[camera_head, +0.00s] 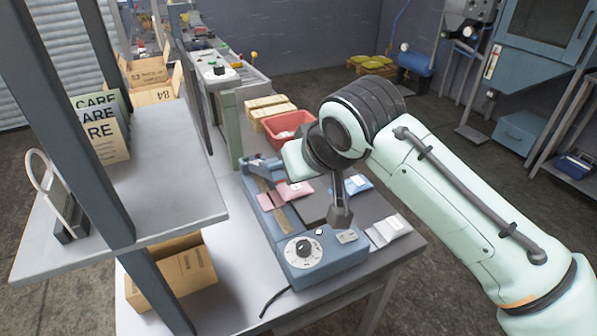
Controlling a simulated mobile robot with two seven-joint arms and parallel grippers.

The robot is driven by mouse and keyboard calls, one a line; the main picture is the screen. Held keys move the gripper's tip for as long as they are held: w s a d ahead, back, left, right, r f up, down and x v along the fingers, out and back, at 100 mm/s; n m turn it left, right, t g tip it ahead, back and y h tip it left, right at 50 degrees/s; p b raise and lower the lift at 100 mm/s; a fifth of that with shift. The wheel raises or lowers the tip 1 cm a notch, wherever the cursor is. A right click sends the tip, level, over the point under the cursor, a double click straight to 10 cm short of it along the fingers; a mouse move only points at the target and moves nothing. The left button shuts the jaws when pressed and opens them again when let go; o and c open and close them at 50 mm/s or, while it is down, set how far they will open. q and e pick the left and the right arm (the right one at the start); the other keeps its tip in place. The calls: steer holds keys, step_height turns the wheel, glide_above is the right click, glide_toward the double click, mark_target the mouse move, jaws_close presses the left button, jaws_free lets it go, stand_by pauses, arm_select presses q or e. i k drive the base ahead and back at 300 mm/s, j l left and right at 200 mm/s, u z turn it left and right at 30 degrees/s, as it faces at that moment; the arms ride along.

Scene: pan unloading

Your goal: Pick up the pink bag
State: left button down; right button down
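A pink bag (292,191) lies across the left part of a blue machine (306,268), which has a black dial at its front. The bag lies flat beside a dark plate. My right gripper (340,218) points down over the machine, to the right of the pink bag and apart from it in the picture. Its fingers overlap from this angle, so I cannot tell whether they are open. No bag is visible in it. My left gripper is out of view.
A blue bag (358,184) and pale bags (389,230) lie right of the machine. A red bin (284,132) and cardboard boxes (269,108) stand behind. A grey shelf (165,180) with a dark post (85,120) stands at the left.

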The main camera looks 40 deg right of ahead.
mark_target(277, 198)
steer(key=k+j, duration=0.2)
steer(key=k, duration=0.3)
steer(key=k+j, duration=0.25)
steer(key=k, duration=0.2)
